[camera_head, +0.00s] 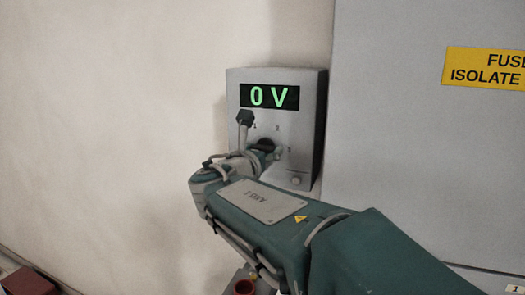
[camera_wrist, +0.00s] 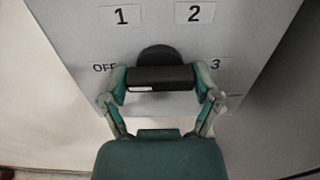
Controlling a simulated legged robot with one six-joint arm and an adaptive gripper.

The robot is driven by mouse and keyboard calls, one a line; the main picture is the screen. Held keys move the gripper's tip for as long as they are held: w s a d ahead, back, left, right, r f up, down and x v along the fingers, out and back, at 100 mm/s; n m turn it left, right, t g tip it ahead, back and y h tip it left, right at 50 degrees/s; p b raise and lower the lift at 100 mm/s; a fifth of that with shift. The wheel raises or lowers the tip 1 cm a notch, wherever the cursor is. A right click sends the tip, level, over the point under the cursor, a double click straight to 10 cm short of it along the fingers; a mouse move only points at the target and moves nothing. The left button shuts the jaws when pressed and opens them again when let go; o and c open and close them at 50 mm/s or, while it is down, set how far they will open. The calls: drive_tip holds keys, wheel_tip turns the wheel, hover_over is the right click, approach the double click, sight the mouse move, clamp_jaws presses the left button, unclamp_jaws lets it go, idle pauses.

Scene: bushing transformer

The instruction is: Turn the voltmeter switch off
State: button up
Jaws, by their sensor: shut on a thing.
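The voltmeter (camera_head: 310,125) is a grey box on the wall, and its green display (camera_head: 269,96) reads 0 V. Its dark round switch knob (camera_head: 264,145) is partly hidden by my arm. In the wrist view, the knob (camera_wrist: 160,54) sits among the printed marks OFF, 1, 2 and 3. My gripper (camera_wrist: 160,78) is shut on the switch, one finger at each side of a dark bar in front of the knob. The bar lies roughly level between OFF and 3. I cannot tell exactly which mark the switch points at.
A large grey cabinet (camera_head: 420,150) with a yellow fuse label (camera_head: 485,68) stands close on the right. Bare wall (camera_head: 110,120) is at the left. A red object (camera_head: 243,287) shows below my arm.

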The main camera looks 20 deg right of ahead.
drive_tip(key=o, duration=1)
drive_tip(key=shift+w+f, duration=0.15)
drive_tip(key=shift+f, duration=0.15)
drive_tip(key=shift+c, duration=0.2)
drive_tip(key=shift+r, duration=0.1)
drive_tip(key=shift+s+a+r, duration=0.1)
drive_tip(key=shift+s+a, duration=0.1)
drive_tip(key=v, duration=1.1)
drive_tip(key=shift+s+a, duration=0.2)
